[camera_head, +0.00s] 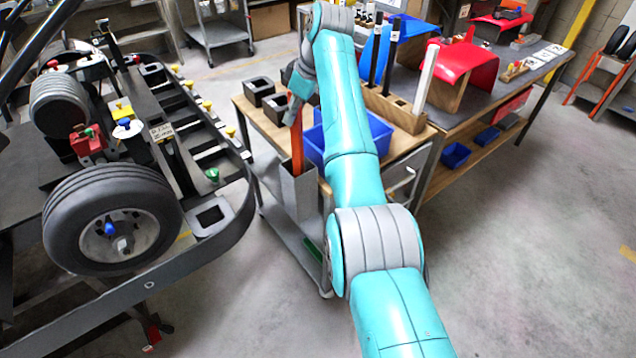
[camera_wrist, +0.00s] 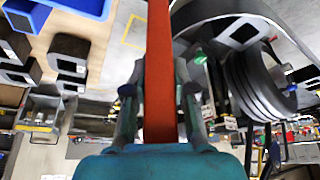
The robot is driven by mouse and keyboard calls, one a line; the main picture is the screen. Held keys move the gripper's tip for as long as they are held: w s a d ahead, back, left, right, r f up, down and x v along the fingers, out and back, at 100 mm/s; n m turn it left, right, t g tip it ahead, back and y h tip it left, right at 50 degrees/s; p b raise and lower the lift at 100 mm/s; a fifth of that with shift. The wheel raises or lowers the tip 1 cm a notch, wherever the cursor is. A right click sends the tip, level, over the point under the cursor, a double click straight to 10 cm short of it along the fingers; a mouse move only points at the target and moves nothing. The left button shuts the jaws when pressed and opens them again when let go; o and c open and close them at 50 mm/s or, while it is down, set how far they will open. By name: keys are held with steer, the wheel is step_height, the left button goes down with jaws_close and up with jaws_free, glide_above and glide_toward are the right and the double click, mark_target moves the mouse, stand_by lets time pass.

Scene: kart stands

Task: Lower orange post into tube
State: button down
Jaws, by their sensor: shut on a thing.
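The orange post (camera_head: 297,150) stands about upright under my gripper (camera_head: 297,98), which is shut on its upper part. In the wrist view the orange post (camera_wrist: 160,70) runs between the two fingers of my gripper (camera_wrist: 159,100) and out at the top edge. The grey square tube (camera_head: 300,198) is on the side of the wooden-topped cart. In the head view the post's lower end meets the tube's mouth; I cannot tell if it is inside or just above or behind the rim. The tube does not show clearly in the wrist view.
The wooden cart (camera_head: 418,148) carries black square blocks (camera_head: 259,91), a blue bin (camera_head: 375,133) and a rack with black and white posts. A kart with a wheel (camera_head: 112,218) stands close on the left. Floor (camera_head: 520,260) is clear at right.

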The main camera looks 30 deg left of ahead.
mark_target(297, 153)
steer(key=shift+f, duration=6.4)
steer(key=c, duration=0.9)
jaws_free()
steer(key=shift+o, duration=0.2)
steer(key=v, duration=1.2)
